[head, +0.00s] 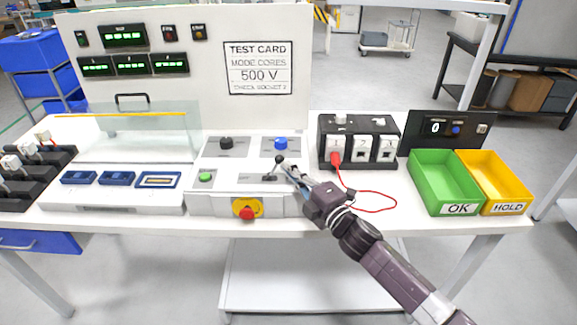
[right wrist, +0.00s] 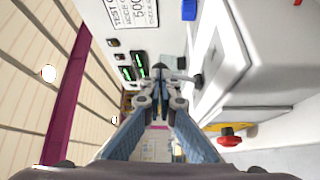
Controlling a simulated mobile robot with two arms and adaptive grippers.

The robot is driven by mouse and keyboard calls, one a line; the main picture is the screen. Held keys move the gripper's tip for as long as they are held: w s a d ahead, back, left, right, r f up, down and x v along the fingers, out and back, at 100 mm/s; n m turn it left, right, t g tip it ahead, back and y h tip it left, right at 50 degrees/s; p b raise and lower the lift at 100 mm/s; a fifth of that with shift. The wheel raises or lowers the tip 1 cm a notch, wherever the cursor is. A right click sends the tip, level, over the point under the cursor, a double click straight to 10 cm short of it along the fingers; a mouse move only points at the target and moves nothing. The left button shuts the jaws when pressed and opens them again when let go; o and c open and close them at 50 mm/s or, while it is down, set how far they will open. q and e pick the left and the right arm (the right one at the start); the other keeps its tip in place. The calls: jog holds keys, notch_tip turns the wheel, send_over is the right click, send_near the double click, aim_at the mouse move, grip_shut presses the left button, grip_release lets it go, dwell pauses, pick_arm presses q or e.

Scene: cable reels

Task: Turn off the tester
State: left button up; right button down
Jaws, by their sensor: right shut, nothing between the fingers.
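The tester is a white bench unit with an upright panel (head: 205,90) and a control box (head: 225,190) in front. The box carries a black knob (head: 226,142), a blue knob (head: 281,143), a green button (head: 206,177) and a red knob on a yellow plate (head: 247,208). A small lever with a black ball (head: 280,159) stands on its top. My right gripper (head: 288,167) is shut and empty, its tips close beside the lever ball. In the right wrist view the tips (right wrist: 160,88) are near a dark ball; contact is unclear. Green displays (head: 125,36) are lit. My left gripper is out of view.
A black socket block (head: 357,143) with a red plug and looped red cable is right of the box. A green OK bin (head: 442,184) and yellow HOLD bin (head: 495,182) stand farther right. A clear cover (head: 140,135) stands at left over blue fixtures.

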jog(key=shift+w+a, duration=0.15)
jog(key=shift+w, duration=0.1)
